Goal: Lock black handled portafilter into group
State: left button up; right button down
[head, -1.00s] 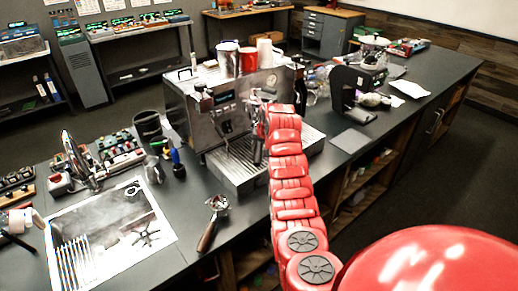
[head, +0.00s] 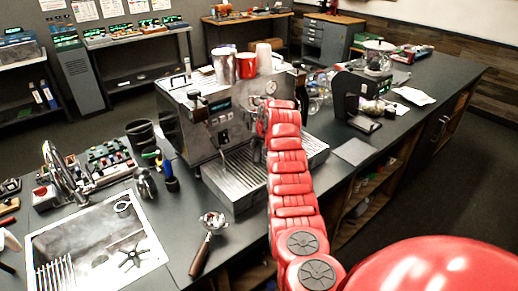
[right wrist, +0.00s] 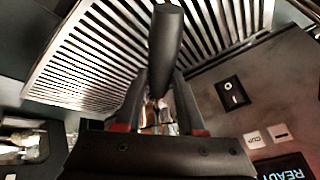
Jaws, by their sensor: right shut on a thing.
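The espresso machine (head: 188,130) stands on the counter in the head view, with its slatted drip tray (head: 228,178) in front. My right arm reaches to its front and hides the group and most of my right gripper. In the right wrist view, my right gripper (right wrist: 160,108) is shut on the black handled portafilter (right wrist: 167,45). Its handle sticks up between the fingers, in front of the drip tray slats. The portafilter's head and its seat in the group are hidden, so I cannot tell how they meet.
A wooden-handled portafilter (head: 205,247) lies on the counter before the machine. A metal sink tray (head: 95,250) is at the left. Cups (head: 246,65) stand on the machine. A power switch (right wrist: 232,94) shows on the machine's panel.

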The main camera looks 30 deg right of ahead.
jog(key=shift+s+a+r, duration=0.1)
jog(key=shift+r, duration=0.1)
jog(key=shift+f, duration=0.15)
jog(key=shift+b, duration=0.4)
dwell(0.5)
jog(key=shift+b, duration=1.25)
dwell(1.1)
jog(key=shift+r, duration=0.65)
jog(key=shift+b, duration=0.65)
dwell(0.3)
jog(key=shift+r, duration=0.35)
dwell(0.7)
jog(key=shift+b, duration=0.5)
jog(key=shift+r, duration=0.4)
dwell(0.8)
